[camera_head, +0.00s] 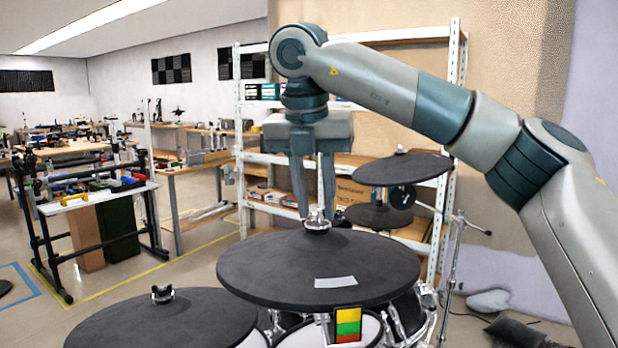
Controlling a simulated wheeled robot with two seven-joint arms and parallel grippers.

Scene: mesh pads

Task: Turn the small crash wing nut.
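A large dark cymbal pad (265,270) lies in the middle, with a silver wing nut (317,228) on top at its centre. My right gripper (317,214) points straight down at this nut. Its two fingers stand a little apart, with their tips at the nut's sides. I cannot tell whether they press on it. No visible label tells which pad is the small crash. My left gripper is not in view.
Two smaller dark pads, an upper one (402,170) and a lower one (378,216), stand close behind, to the right. Drums and chrome stands sit below the cymbals. A white shelf rack (455,80) is behind. Open floor (130,290) lies to the left.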

